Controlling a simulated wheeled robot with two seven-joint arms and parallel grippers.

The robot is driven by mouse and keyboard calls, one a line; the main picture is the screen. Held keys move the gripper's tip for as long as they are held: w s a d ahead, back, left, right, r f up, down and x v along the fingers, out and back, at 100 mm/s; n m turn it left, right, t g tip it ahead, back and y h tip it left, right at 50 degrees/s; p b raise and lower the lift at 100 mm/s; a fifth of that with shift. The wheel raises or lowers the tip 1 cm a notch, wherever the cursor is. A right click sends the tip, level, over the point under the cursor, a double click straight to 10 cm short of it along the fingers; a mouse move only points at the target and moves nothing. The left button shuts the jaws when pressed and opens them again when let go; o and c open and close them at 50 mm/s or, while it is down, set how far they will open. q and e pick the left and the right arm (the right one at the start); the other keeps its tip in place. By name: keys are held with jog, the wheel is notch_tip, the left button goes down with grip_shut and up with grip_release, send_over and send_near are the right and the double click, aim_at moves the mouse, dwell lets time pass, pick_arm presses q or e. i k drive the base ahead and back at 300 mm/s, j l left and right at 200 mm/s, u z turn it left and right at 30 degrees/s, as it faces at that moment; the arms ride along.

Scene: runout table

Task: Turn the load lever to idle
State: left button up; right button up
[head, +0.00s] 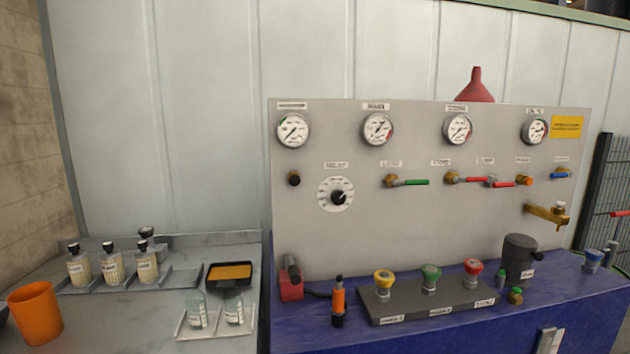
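A grey upright panel (430,230) stands at the back of a blue bench. A brass valve with a green lever (410,182) is on the panel under a small label (391,163) too blurred to read for sure. Its lever lies roughly level, pointing right. To its right are a red lever (476,179) and another red lever (501,184), also roughly level. A black selector knob (338,197) sits on a white round dial. I cannot tell for sure from the labels which control is the load lever. Neither of my grippers is in view.
The blue bench top (370,336) holds yellow (383,279), green (430,274) and red (473,268) knobs on a dark block, an orange-and-black tool (338,300) and a dark canister (518,258). A brass tap (548,214) juts from the panel. An orange cup (36,313) and bottles stand left.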

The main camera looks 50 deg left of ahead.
aim_at(395, 182)
jog(key=u, duration=1.1)
